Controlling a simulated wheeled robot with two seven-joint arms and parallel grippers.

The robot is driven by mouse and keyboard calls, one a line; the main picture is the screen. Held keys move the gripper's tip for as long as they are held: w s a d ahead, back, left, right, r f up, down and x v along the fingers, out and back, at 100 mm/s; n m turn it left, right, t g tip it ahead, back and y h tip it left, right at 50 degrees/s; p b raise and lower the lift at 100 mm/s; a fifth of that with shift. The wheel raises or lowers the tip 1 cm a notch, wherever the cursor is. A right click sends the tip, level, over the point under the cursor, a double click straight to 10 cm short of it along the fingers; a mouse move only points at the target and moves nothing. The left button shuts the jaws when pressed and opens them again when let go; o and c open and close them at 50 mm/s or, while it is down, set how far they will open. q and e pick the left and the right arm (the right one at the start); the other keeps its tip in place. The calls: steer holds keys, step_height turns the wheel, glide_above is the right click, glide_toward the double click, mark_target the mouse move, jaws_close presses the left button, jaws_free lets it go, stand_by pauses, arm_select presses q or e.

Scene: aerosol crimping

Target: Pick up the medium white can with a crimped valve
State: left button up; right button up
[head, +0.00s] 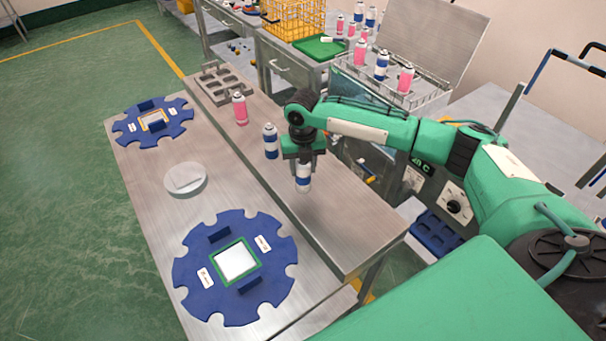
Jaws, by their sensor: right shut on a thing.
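My right gripper (304,160) points down over the steel bench and is shut on a white can with a blue band (303,180). The can is upright; its top is hidden between the fingers, so I cannot see its valve. I cannot tell whether its base touches the bench. Another white can with a blue band (271,141) stands upright just left of the gripper. A pink can (240,108) stands further back on the bench. My left gripper is not in view.
A grey rack with holes (222,82) sits at the bench's far end. Blue notched discs (205,246) and (172,130) and a round white dish (186,179) lie on the lower table at left. More cans stand in a wire basket (412,97). The bench's near end is clear.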

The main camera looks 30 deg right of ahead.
steer(key=shift+r, duration=0.1)
step_height(320, 180, up, 20)
steer(key=b, duration=0.3)
steer(key=shift+a, duration=0.1)
